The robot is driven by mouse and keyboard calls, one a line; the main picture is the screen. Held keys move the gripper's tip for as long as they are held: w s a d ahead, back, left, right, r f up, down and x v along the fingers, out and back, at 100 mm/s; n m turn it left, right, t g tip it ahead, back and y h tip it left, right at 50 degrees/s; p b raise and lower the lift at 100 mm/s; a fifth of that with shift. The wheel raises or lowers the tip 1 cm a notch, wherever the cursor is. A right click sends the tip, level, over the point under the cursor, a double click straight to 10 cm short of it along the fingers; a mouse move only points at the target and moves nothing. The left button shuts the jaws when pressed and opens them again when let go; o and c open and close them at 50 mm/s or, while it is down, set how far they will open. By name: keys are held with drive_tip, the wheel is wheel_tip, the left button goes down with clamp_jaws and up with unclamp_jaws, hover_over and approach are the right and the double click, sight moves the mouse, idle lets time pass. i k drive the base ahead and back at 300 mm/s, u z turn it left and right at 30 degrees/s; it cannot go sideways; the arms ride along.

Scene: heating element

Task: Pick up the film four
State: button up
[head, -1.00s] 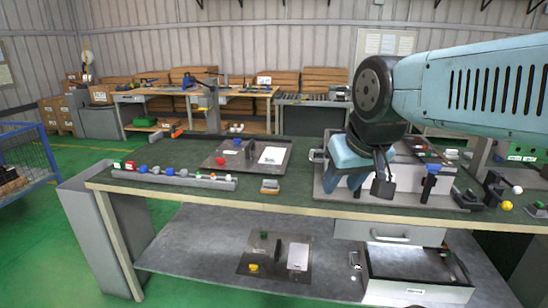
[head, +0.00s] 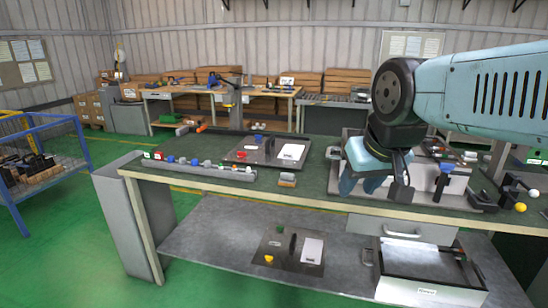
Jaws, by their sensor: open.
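My gripper (head: 374,186) hangs from the pale blue arm over the right half of the green-topped workbench (head: 312,190). Its jaws are open, and I see nothing held between them. It overlaps the front of a light grey box-like unit (head: 425,185) in the picture; I cannot tell whether it touches it. No label reading film four is legible, so I cannot tell which thing it is. A dark tray (head: 235,155) with a white sheet (head: 291,152) lies left of the gripper. A small orange and grey block (head: 287,180) lies in front of that tray.
A rail of small coloured parts (head: 205,170) runs along the bench's left side. A lower shelf holds another dark plate (head: 287,262). A blue cart (head: 45,165) stands left, with clear green floor between.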

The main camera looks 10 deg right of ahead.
sight(292, 149)
drive_tip(key=k, duration=0.4)
drive_tip(key=z, duration=0.3)
drive_tip(key=i, duration=0.7)
drive_tip(key=u, duration=2.35)
drive_tip(key=i, duration=1.35)
